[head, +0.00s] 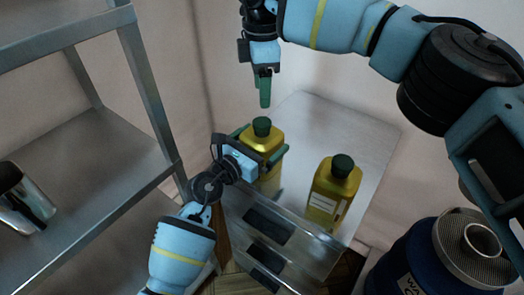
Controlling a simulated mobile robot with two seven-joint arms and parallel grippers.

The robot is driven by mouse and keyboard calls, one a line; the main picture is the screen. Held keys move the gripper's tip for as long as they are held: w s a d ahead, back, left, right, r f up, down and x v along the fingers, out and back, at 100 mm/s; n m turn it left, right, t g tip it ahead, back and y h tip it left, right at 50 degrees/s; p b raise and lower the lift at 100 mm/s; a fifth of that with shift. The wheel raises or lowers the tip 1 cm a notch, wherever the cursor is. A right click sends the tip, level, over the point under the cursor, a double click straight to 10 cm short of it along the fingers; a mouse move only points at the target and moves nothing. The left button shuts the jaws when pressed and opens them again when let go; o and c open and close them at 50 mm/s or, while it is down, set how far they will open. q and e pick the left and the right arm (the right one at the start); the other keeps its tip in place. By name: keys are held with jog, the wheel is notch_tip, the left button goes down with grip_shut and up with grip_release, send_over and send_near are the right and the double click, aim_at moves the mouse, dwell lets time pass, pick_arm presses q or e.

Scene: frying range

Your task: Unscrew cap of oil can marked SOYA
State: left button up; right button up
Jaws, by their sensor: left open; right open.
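Two yellow oil cans with dark green caps stand upright on a metal stand. The left can (262,141) has its green cap (262,126) on. My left gripper (262,150) is open, with its fingers around this can's upper body; contact cannot be told. The gripper hides much of its front, and no marking shows. The right can (323,208) stands apart with its cap (342,165) on and a white label too small to read. My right gripper (265,104) is open and empty, pointing down just above the left can's cap.
The metal stand (362,128) has bare room behind the cans; a transparent-looking front with dark slots faces me. A metal shelf rack (95,150) is at left, holding a shiny metal container (22,198). A blue drum (415,262) stands at lower right.

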aim_at(262, 122)
pick_arm(q)
jog(key=shift+w+d, duration=0.1)
jog(key=shift+c, duration=0.4)
jog(key=c, duration=1.7)
pick_arm(e)
jog(key=shift+m, duration=0.3)
pick_arm(q)
jog(key=shift+o, duration=0.2)
pick_arm(e)
jog(key=m, duration=0.4)
jog(key=shift+f, duration=4.05)
jog(key=shift+c, duration=0.3)
